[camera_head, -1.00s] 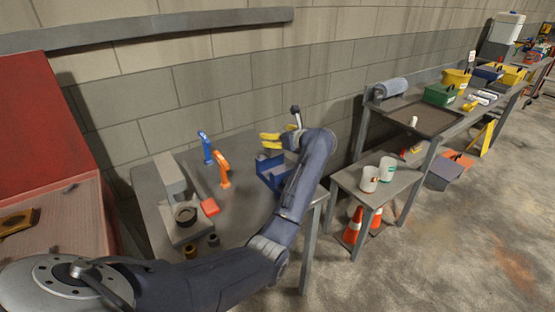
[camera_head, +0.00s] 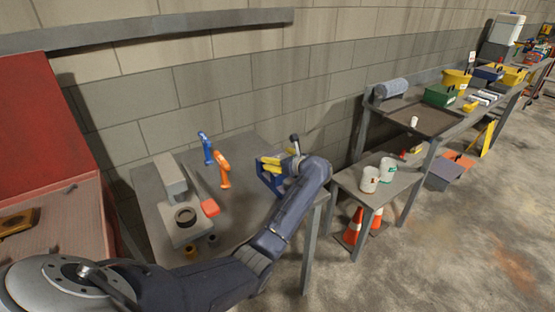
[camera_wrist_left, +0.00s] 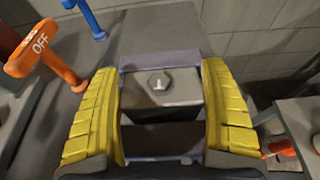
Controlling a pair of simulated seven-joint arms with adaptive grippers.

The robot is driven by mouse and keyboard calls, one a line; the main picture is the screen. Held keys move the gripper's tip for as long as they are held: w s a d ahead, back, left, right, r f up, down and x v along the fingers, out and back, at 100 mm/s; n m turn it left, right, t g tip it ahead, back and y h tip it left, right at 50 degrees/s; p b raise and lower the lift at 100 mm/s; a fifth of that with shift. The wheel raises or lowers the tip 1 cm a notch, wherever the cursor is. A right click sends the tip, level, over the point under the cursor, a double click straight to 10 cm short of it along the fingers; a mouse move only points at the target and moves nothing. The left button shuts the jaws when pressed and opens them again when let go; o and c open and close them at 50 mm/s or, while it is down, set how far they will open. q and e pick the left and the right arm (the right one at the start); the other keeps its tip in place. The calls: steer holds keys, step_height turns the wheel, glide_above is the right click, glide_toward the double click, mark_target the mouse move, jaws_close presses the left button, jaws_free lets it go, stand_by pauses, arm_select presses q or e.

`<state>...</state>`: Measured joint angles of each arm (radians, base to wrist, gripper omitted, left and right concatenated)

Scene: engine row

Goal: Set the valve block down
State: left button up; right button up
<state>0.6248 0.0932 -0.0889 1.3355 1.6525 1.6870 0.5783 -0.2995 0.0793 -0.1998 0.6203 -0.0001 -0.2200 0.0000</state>
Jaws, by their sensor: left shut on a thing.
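The valve block (camera_wrist_left: 160,100) appears to be the grey block with a hex bolt head on top in the left wrist view. My left gripper (camera_head: 270,161) has yellow ribbed fingers, shut on the block from both sides; it also shows in the left wrist view (camera_wrist_left: 162,115). The gripper is low over a blue open holder (camera_head: 266,184) on the grey table (camera_head: 245,205). Blue-grey edges show before and behind the block. I cannot tell whether the block touches the holder's floor. In the head view the block is hidden by fingers and holder. My right gripper is not in view.
Orange (camera_head: 223,169) and blue (camera_head: 206,148) handles stand left of the holder. A block wall is behind. A lower side table (camera_head: 385,185) with two white cans is at right.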

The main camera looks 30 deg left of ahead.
arm_select(q)
steer(key=shift+f, duration=0.1)
stand_by(0.3)
steer(key=o, duration=1.5)
steer(key=shift+o, duration=0.2)
